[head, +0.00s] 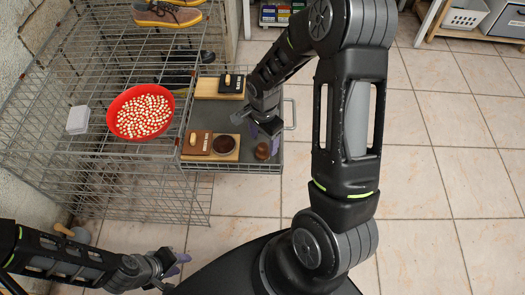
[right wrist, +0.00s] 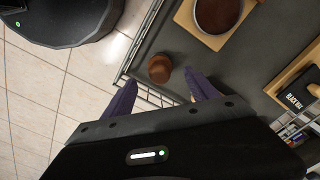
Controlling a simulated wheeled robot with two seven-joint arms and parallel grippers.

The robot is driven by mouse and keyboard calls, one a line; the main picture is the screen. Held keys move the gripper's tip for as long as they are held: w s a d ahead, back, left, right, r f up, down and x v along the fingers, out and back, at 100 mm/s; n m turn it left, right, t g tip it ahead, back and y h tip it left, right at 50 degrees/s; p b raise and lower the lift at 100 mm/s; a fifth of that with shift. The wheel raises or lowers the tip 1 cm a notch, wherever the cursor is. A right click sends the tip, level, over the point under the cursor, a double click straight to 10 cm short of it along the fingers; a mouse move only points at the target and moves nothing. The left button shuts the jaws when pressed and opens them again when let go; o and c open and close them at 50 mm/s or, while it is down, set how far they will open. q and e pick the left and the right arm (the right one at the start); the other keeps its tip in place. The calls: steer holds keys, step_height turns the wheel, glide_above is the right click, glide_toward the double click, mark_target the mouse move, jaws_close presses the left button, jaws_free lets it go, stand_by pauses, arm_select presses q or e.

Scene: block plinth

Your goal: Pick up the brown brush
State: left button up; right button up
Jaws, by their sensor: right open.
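The brown brush (head: 262,150), a small rounded piece with a knob-like top, stands near the right side of the grey tray (head: 255,168). In the right wrist view the brush (right wrist: 160,68) sits just beyond the gap between the fingertips, apart from them. My right gripper (head: 264,130) is open and empty, its purple fingers (right wrist: 162,84) spread over the tray edge side of the brush. The arm hides part of the tray in the head view. My left gripper (head: 178,262) is low at the left, away from the tray, and its jaw opening is unclear.
A wooden board with a brown box (head: 197,143) and a round dish of brown polish (head: 224,145) lies left of the brush. A black wax box (head: 231,80) is on another board behind. A red bowl (head: 141,112) stands on the wire rack. Floor to the right is clear.

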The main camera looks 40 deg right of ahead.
mark_target(263, 152)
steer(key=shift+f, duration=0.85)
steer(key=shift+f, duration=2.65)
steer(key=shift+c, duration=0.6)
steer(key=c, duration=1.3)
